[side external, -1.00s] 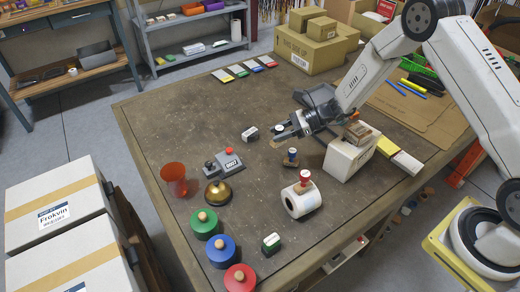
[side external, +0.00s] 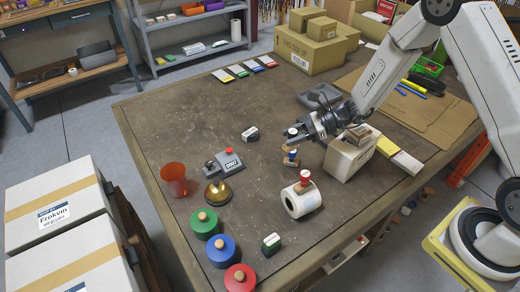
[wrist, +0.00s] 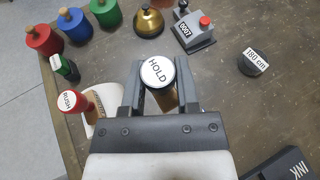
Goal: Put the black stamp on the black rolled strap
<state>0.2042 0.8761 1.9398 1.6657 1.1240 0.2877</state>
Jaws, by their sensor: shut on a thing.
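The black stamp (wrist: 157,72), with a round white top reading HOLD and a dark rim, is between my fingers in the wrist view. In the side view its white top (side external: 293,131) shows at my fingertips. The black rolled strap (side external: 250,134) lies on the table, left of my gripper in the side view. In the wrist view the strap (wrist: 255,62), labelled 180 cm, is to the right, apart from my gripper.
A white roll with a red stamp (side external: 301,200) stands nearer. A grey numbering device (side external: 225,162), brass bell (side external: 218,192) and red cup (side external: 173,179) are left. Table around the strap is clear.

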